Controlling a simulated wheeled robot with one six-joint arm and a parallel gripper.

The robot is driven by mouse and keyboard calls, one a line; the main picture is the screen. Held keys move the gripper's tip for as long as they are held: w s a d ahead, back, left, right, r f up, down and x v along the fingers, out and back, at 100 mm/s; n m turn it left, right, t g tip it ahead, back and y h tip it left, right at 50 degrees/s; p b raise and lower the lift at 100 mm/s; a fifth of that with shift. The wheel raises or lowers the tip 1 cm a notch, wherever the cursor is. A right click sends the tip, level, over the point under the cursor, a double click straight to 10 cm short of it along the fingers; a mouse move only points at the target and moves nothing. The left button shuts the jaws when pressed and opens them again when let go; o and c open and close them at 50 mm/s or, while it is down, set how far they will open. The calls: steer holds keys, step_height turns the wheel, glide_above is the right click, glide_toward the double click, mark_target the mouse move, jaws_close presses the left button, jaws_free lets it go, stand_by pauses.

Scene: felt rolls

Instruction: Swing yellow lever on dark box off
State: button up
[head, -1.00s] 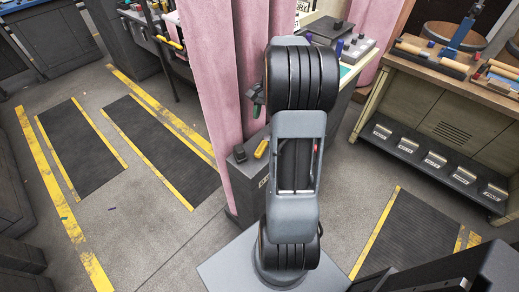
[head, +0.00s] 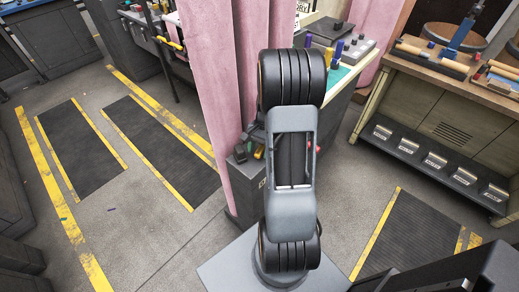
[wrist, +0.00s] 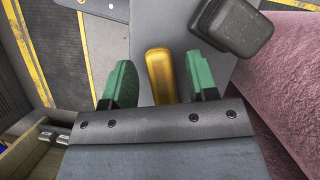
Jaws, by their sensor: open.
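The yellow lever (wrist: 160,75) shows in the wrist view, between the two green fingers of my gripper (wrist: 161,80). The fingers are open, with a gap on each side of the lever. The lever stands over the grey top of the dark box (wrist: 150,30). In the head view the box (head: 247,188) stands beside the pink curtain, and the lever (head: 260,152) is a small yellow piece on its top. My arm hides much of the gripper and box there. I cannot tell how far the fingers reach down around the lever.
A black block (wrist: 228,25) sits on the box top close to the right finger. A pink curtain (wrist: 285,75) is right beside the box. In the head view a bench (head: 440,110) stands at the right, and open floor with dark mats (head: 160,150) lies to the left.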

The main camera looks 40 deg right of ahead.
jaws_close()
stand_by(0.5)
